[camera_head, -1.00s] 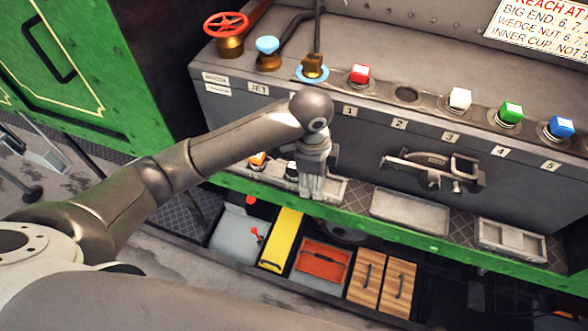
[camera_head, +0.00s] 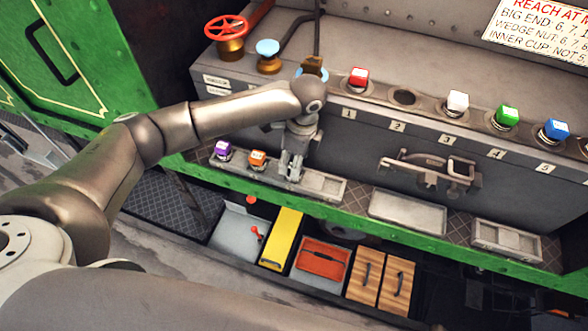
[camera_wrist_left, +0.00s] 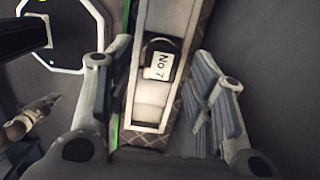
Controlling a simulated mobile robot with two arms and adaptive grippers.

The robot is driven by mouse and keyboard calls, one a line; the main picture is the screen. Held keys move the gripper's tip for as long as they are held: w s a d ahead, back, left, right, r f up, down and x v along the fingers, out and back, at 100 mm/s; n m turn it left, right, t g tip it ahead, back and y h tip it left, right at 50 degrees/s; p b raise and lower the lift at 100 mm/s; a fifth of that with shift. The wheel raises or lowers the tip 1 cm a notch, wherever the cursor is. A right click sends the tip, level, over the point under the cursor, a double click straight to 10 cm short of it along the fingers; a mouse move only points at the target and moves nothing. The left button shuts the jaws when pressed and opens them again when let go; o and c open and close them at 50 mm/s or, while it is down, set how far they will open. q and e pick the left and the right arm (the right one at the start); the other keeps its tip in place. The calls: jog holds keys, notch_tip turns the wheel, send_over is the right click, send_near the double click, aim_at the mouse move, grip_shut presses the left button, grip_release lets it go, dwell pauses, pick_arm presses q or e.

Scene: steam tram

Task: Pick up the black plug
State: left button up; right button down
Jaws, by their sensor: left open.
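The black plug (camera_wrist_left: 160,58) has a white "No 7" label. It sits in a narrow light tray (camera_wrist_left: 160,110) in the left wrist view, between and beyond the fingers of my left gripper (camera_wrist_left: 162,72). The fingers are open, one on each side, with a gap to the plug. In the head view my left gripper (camera_head: 291,168) points down over the tray (camera_head: 325,186) and hides the black plug. My right gripper is in neither view.
A purple plug (camera_head: 223,149) and an orange plug (camera_head: 257,159) stand left of my gripper. Red (camera_head: 358,77), white (camera_head: 458,101), green (camera_head: 507,115) and blue (camera_head: 557,130) plugs stand on the ledge above. A latch handle (camera_head: 435,170) juts out at right. The tray (camera_head: 407,212) is empty.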

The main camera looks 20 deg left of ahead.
pick_arm(q)
jog(key=shift+w+f+p, duration=0.1)
jog(key=shift+f+p, duration=0.55)
jog(key=shift+f, duration=1.5)
jog(key=c, duration=1)
grip_shut()
jog(key=shift+w+r, duration=0.1)
jog(key=shift+r, duration=0.1)
